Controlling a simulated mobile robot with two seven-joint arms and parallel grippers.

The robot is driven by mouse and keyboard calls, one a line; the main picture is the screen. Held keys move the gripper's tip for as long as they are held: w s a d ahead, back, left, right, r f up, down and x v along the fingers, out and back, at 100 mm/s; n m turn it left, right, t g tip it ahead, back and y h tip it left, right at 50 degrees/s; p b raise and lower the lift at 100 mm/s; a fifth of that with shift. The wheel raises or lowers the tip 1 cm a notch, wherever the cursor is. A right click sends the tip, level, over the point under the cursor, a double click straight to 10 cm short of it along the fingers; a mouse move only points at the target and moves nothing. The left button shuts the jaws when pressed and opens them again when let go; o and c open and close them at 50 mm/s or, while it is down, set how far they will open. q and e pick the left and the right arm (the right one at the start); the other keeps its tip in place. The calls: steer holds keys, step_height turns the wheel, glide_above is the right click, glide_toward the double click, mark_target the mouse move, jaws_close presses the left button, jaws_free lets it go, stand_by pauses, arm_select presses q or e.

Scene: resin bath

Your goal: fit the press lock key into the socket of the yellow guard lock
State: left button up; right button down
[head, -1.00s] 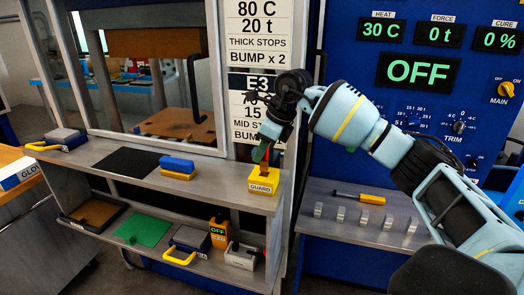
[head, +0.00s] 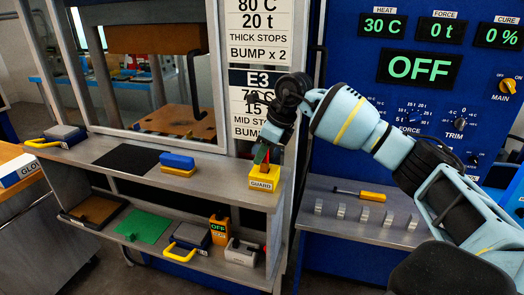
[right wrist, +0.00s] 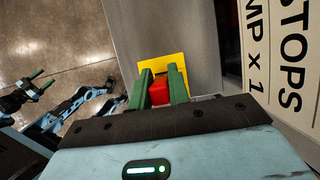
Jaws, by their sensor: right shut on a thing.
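The yellow guard lock (head: 263,184), labelled GUARD, stands at the right end of the grey upper shelf. My right gripper (head: 263,158) is directly above it, pointing down. Its green fingers are shut on the red press lock key (right wrist: 158,92). In the right wrist view the key is between the fingers, over the yellow top of the lock (right wrist: 179,67). The fingers hide the socket and the key's lower end, so I cannot tell how far the key is in. My left gripper (right wrist: 40,79) shows small at the left of the right wrist view, its fingertips apart and empty.
A blue and yellow block (head: 177,164) and a black mat (head: 125,158) lie left on the upper shelf. The lower shelf holds a green mat (head: 143,228) and several devices. A yellow-handled tool (head: 360,194) lies on the right ledge. The press frame stands close behind the lock.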

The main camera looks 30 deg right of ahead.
arm_select(q)
steer(key=shift+d+f, duration=0.1)
arm_select(e)
steer(key=shift+f, duration=0.45)
arm_select(q)
steer(key=shift+s+f, duration=0.1)
steer(key=shift+s, duration=0.05)
arm_select(e)
steer(key=shift+f, duration=0.35)
arm_select(q)
steer(key=shift+a, duration=0.2)
arm_select(e)
steer(key=c, duration=1.3)
jaws_free()
steer(key=shift+o, duration=0.2)
arm_select(q)
steer(key=shift+s+d+f, duration=0.15)
steer(key=shift+s+f, duration=0.05)
steer(key=shift+f, duration=0.05)
arm_select(e)
steer(key=v, duration=0.7)
steer(key=shift+r, duration=0.35)
steer(key=shift+s, duration=0.15)
